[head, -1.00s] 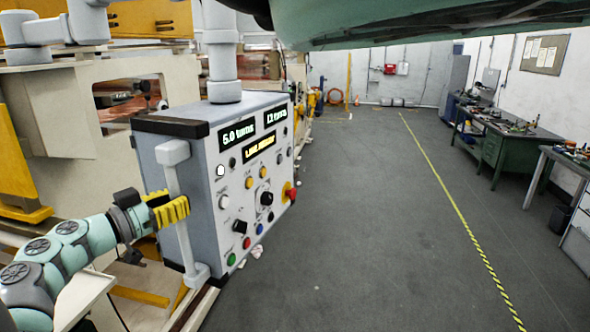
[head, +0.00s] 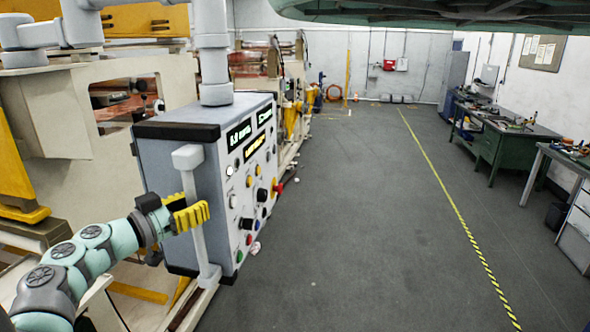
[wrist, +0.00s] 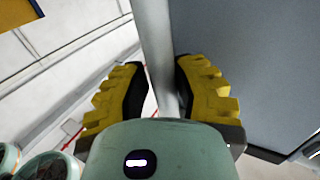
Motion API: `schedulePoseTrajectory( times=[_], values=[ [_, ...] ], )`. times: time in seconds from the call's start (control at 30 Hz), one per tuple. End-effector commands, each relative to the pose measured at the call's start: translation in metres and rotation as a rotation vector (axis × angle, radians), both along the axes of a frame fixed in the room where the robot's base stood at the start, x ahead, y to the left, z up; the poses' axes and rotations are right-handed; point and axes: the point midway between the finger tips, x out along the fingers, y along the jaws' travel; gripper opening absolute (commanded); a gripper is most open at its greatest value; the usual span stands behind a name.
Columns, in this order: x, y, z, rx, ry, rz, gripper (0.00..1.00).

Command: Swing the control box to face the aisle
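The grey control box (head: 165,199) hangs from a light grey vertical post (head: 213,50) at left centre in the head view. Its front panel (head: 243,197), with lit displays, buttons and a red knob, is turned to the right toward the floor of the aisle (head: 340,220) and looks foreshortened. A vertical grey handle bar (head: 199,236) stands on the box's near edge. My gripper (head: 190,215) is at the bar's mid-height, its yellow fingers around it.
Cream and yellow machinery (head: 60,120) stands behind and left of the box. The aisle floor is open, with a yellow-black line (head: 455,210) along it. Green workbenches (head: 497,145) stand along the right wall.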

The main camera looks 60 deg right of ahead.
Motion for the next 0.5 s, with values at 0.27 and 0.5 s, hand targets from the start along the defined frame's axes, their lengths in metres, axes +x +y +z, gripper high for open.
schedulePoseTrajectory(
  times=[0.27, 0.5],
  values=[
    [0.0011, -0.0002, -0.0005, 0.002, 0.000, 0.005, 0.52],
    [0.0023, 0.0010, -0.0008, 0.003, 0.000, 0.009, 0.52]
  ],
)
